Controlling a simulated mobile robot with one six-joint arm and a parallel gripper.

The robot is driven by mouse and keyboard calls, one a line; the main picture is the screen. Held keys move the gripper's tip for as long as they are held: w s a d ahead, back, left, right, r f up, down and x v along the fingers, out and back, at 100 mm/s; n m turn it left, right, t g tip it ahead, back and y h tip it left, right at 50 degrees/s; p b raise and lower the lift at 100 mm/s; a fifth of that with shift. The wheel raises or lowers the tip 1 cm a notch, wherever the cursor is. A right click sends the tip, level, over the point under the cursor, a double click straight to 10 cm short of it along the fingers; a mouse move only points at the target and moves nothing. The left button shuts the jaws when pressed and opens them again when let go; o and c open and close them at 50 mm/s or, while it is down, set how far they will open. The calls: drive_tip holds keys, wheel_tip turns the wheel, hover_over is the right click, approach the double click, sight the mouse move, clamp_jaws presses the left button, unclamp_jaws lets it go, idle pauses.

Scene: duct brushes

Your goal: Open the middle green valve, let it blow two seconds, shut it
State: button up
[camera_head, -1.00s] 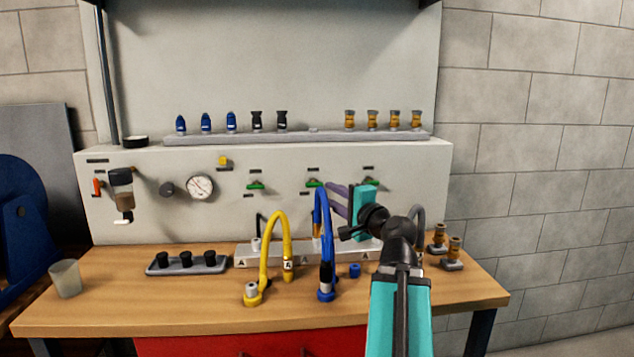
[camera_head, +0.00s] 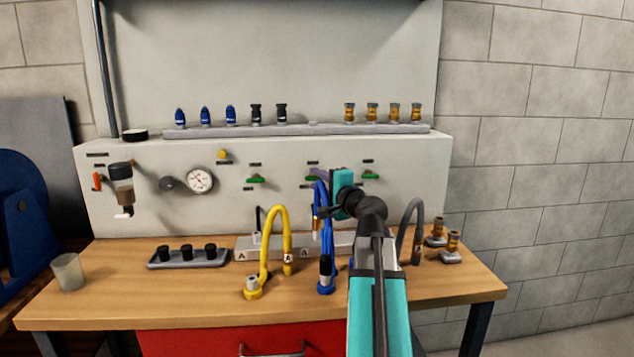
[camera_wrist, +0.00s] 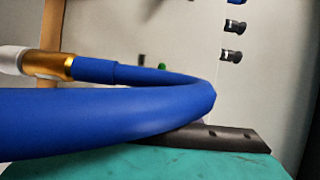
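Three green valves sit in a row on the pale panel. The left one (camera_head: 255,180) and the right one (camera_head: 370,176) show clearly. The middle green valve (camera_head: 311,180) is mostly hidden behind my gripper's finger and the top of a blue hose. The blue hose (camera_head: 326,240) crosses close before the wrist camera (camera_wrist: 110,115) and covers part of the fingers. One dark finger shows there. A small green spot, perhaps a valve, lies beyond the hose.
A yellow hose (camera_head: 280,235) arches left of the blue hose, a grey hose (camera_head: 411,220) right of my arm. A gauge (camera_head: 200,180) is on the panel. A cup (camera_head: 68,272) and a tray of black fittings (camera_head: 160,263) stand on the bench. A shelf (camera_head: 300,131) holds fittings.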

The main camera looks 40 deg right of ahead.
drive_tip(key=shift+w, duration=0.25)
clamp_jaws()
